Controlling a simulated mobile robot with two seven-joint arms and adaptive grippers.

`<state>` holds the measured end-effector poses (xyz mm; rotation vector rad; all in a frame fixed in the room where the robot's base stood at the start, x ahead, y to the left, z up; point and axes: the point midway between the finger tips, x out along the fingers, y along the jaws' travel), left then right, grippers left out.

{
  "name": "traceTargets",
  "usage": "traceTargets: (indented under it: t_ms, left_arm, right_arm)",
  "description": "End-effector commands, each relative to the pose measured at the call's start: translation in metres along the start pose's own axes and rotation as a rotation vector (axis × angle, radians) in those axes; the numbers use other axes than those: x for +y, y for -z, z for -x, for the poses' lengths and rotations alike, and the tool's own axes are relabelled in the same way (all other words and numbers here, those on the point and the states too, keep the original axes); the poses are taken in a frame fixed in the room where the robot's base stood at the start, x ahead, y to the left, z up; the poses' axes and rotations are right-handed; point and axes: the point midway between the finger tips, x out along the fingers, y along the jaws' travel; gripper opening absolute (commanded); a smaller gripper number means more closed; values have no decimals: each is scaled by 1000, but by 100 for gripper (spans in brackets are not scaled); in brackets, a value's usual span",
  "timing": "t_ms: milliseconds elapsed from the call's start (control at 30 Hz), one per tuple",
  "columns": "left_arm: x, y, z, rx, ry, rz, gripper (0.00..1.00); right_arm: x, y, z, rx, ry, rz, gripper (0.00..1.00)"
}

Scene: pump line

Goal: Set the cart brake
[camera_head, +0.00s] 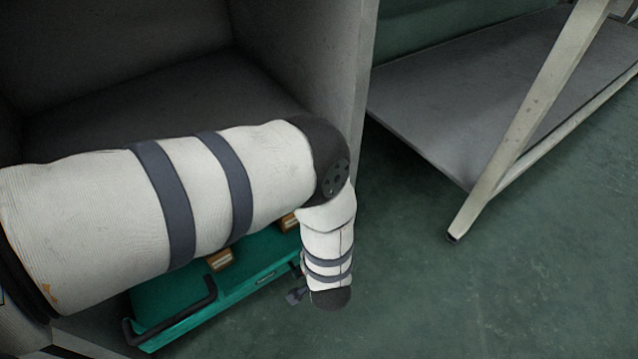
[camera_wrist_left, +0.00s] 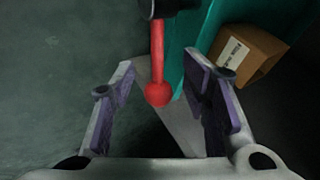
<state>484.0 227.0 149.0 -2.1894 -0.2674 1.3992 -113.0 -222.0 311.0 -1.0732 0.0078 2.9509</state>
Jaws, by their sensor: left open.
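A teal cart (camera_head: 172,290) with a black push handle (camera_head: 178,317) stands low, partly hidden by my left arm in the head view. The left wrist view shows a red lever (camera_wrist_left: 157,50) with a round red knob (camera_wrist_left: 158,94), extending from a dark mount beside the teal cart side (camera_wrist_left: 181,50). My left gripper (camera_wrist_left: 158,65) is open, with purple pads on both fingers. The knob and lower lever appear between the fingers, with visible gaps on both sides. The depth between knob and pads is hard to tell. My right gripper is in neither view.
Cardboard boxes sit on the cart; one (camera_wrist_left: 246,55) shows close to the right finger. A grey cabinet-like structure (camera_head: 298,62) rises around the cart. A grey low shelf with a slanted leg (camera_head: 520,120) stands at right. The green floor (camera_head: 480,290) is clear.

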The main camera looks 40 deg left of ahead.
Motion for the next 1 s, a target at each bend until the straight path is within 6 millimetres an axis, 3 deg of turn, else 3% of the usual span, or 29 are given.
traceTargets:
  t_ms: [200,333,867,933,967,1000]
  left_arm:
    - [0,2,44,4,-1,-3,42]
    - [0,1,61,3,0,-1,42]
    - [0,-1,67,1,-2,-2,42]
    - [4,-19,67,-24,-22,-12,42]
    - [7,-34,67,-46,-41,-19,42]
    - [13,-62,68,-85,-75,-32,42]
  right_arm:
    - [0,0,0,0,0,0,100]
    - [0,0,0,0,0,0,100]
    - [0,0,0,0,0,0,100]
    - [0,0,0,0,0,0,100]
    - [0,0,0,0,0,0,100]
    - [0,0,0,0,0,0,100]
